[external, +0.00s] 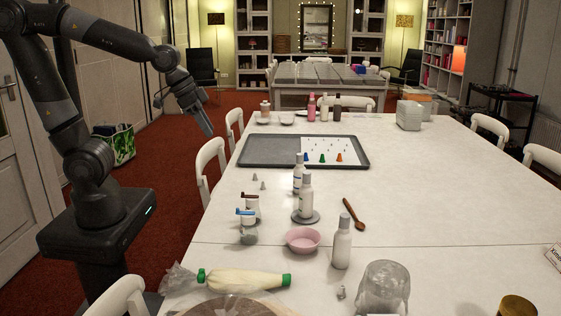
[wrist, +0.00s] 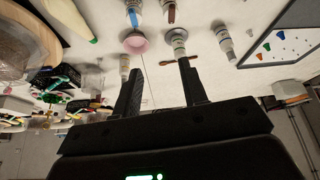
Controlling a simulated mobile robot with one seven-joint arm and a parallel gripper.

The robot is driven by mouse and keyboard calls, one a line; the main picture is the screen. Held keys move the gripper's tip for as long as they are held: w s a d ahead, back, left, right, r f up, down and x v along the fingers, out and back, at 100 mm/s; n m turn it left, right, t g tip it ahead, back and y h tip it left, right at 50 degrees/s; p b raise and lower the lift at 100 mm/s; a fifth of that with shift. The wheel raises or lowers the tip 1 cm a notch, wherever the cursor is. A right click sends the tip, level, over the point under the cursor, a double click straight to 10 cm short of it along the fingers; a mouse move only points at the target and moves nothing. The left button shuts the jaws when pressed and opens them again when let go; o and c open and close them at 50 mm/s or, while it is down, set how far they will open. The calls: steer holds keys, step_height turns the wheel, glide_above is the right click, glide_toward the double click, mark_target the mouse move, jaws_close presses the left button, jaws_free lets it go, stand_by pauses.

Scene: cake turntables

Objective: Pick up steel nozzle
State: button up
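Two small grey steel nozzles stand on the white table in the external view, one (external: 254,177) just behind the other (external: 263,185), left of the white bottles. Another small grey piece (external: 341,293) sits near the front beside the clear jar; I cannot tell if it is a nozzle. My gripper (external: 207,128) hangs raised left of the table, well apart from the nozzles. In the wrist view, my gripper (wrist: 160,66) has its two fingers spread with nothing between them.
A dark tray (external: 270,151) holds a white sheet with blue, green and orange cones and tiny pieces. White bottles (external: 342,243), small brown- and blue-topped containers, a pink bowl (external: 303,240), wooden spoon (external: 354,217) and piping bag (external: 245,280) crowd the front. The table's right side is mostly clear.

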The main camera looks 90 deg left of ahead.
steer(key=w+a+f+n, duration=0.1)
steer(key=w+a+f, duration=0.3)
steer(key=a, duration=0.2)
steer(key=w+a+f+n, duration=0.2)
steer(key=w+a+f, duration=0.25)
steer(key=a, duration=0.25)
steer(key=n+g+y, duration=0.2)
glide_toward(261, 190)
steer(key=shift+w+a+r+x, duration=0.1)
steer(key=shift+a+x, duration=0.1)
steer(key=shift+x, duration=0.95)
steer(key=shift+w+a+r+x, duration=0.1)
steer(key=shift+w+a+x, duration=0.1)
steer(key=shift+x, duration=0.95)
steer(key=shift+w+a+r+x, duration=0.1)
steer(key=shift+a+x, duration=0.1)
steer(key=shift+x, duration=0.95)
steer(key=shift+s, duration=0.1)
steer(key=shift+c, duration=0.5)
jaws_close()
